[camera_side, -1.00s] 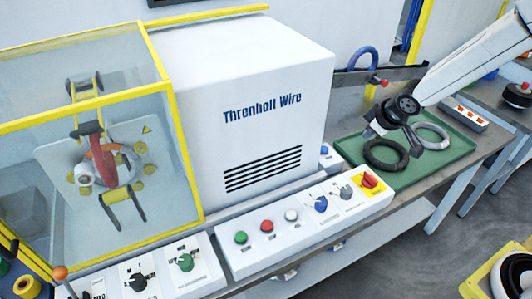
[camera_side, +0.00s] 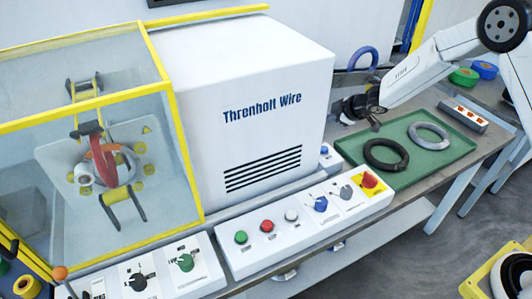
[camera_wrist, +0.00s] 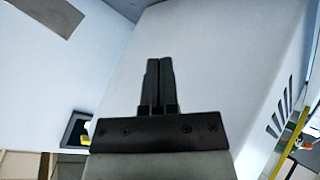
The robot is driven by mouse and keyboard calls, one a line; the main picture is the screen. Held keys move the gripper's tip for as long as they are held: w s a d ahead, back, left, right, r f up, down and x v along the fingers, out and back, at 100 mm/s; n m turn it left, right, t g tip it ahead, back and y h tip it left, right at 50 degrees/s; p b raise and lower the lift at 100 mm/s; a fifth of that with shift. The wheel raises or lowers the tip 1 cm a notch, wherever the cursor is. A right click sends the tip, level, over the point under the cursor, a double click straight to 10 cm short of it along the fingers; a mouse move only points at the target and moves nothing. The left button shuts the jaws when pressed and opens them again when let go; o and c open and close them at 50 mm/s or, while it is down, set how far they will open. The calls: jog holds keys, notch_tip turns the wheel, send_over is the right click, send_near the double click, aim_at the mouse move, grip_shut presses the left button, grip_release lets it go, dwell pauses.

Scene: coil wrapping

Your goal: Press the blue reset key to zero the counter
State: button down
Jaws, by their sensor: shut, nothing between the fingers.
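A small blue key (camera_side: 324,150) sits on a low pale box (camera_side: 330,160) at the right foot of the white machine cabinet (camera_side: 255,75) in the side view. Any counter display is not readable. My gripper (camera_side: 350,112) is above and to the right of that box, close beside the cabinet's right side and apart from the key. In the wrist view my gripper (camera_wrist: 159,62) is shut and empty, with pale cabinet surfaces behind it. I cannot make out the blue key there.
A green tray (camera_side: 455,150) holds a black ring (camera_side: 386,154) and a grey ring (camera_side: 429,136). A blue ring (camera_side: 362,60) hangs behind my gripper.

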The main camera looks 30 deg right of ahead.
aim_at(327, 149)
jog(key=shift+f, duration=0.15)
dwell(0.3)
jog(key=shift+f, duration=4.3)
jog(key=shift+f, duration=0.95)
jog(key=shift+r, duration=0.95)
jog(key=shift+r, duration=0.15)
jog(key=shift+r, duration=2.35)
